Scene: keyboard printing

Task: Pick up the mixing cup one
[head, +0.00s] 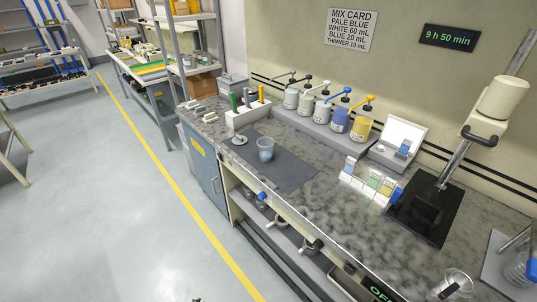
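A clear cup with pale blue graduation or contents (265,150) stands upright on a dark grey mat (288,174) on the left part of the counter. A second clear cup (457,281) stands near the counter's front edge at the lower right. I cannot read a label on either cup, so I cannot tell which is mixing cup one. Neither of my grippers shows clearly. A tiny dark shape at the bottom edge is too small to identify.
Several pump-topped paint jars (338,122) line the counter's back. A white holder (246,113) stands behind the cup, a small round disc (239,140) left of it. Colour cards (367,183) and a mixer stand (433,205) are to the right. The floor in front is clear.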

